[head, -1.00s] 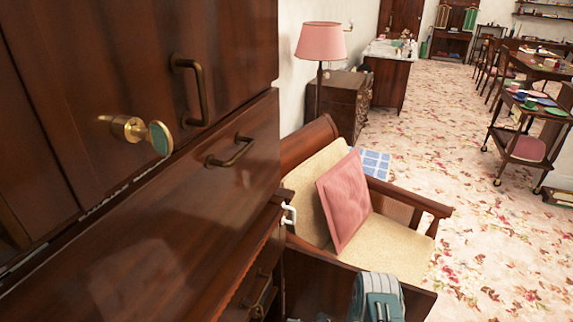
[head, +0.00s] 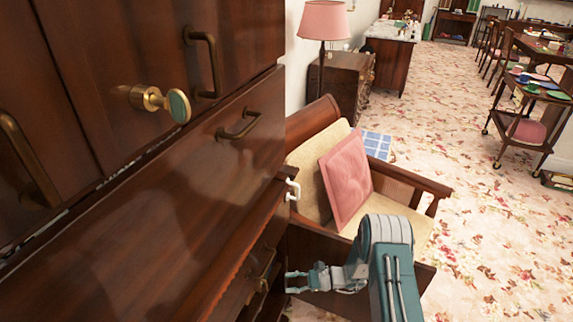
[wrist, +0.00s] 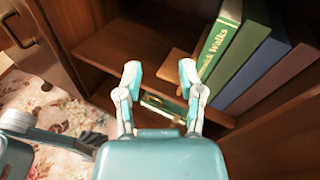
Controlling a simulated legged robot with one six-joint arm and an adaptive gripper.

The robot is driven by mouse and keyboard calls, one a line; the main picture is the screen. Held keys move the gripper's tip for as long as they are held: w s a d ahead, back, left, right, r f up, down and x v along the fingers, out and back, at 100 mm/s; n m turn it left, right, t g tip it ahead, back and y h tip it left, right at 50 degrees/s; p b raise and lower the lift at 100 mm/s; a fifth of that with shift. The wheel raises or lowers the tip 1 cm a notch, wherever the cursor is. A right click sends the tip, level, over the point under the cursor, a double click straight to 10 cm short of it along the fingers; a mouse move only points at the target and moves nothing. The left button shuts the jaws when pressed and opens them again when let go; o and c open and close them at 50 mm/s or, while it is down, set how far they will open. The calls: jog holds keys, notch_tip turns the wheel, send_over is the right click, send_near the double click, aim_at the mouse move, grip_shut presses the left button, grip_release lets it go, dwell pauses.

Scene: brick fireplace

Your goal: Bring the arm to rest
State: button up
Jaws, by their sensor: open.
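My gripper (head: 296,281) shows in the head view at the bottom, in front of the lower part of the dark wooden cabinet (head: 150,215). Its fingers point left and it looks empty. In the wrist view my gripper (wrist: 158,75) has its two fingers apart, with nothing between them. Beyond the fingers is an open cabinet compartment with a wooden shelf (wrist: 130,42). Small items behind the fingers are too unclear to name.
A wooden armchair with a pink cushion (head: 346,180) stands right of the cabinet, close behind my arm. A pink lamp (head: 325,20) and a chest of drawers (head: 345,80) are farther back.

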jog(key=s+d+r+n+g+h, duration=0.1)
jog(key=s+r+n+h, duration=0.15)
jog(key=r, duration=0.65)
jog(key=s+d+r+n+h, duration=0.1)
jog(key=s+r+n+h, duration=0.2)
jog(key=r, duration=0.6)
jog(key=s+d+r+n+g+h, duration=0.15)
jog(key=r+n, duration=0.25)
jog(key=r, duration=0.4)
jog(key=s+d+r+n+t+h, duration=0.3)
jog(key=s+d+r+t+h, duration=0.1)
jog(key=s+r, duration=0.3)
jog(key=s+d+r+n+t+h, duration=0.3)
jog(key=s+d+r+t+h, duration=0.1)
jog(key=s, duration=0.7)
notch_tip(320, 180, up, 4)
jog(key=d+h, duration=0.1)
jog(key=d, duration=0.1)
jog(key=shift+s+d+f, duration=0.15)
jog(key=shift+s+d, duration=0.15)
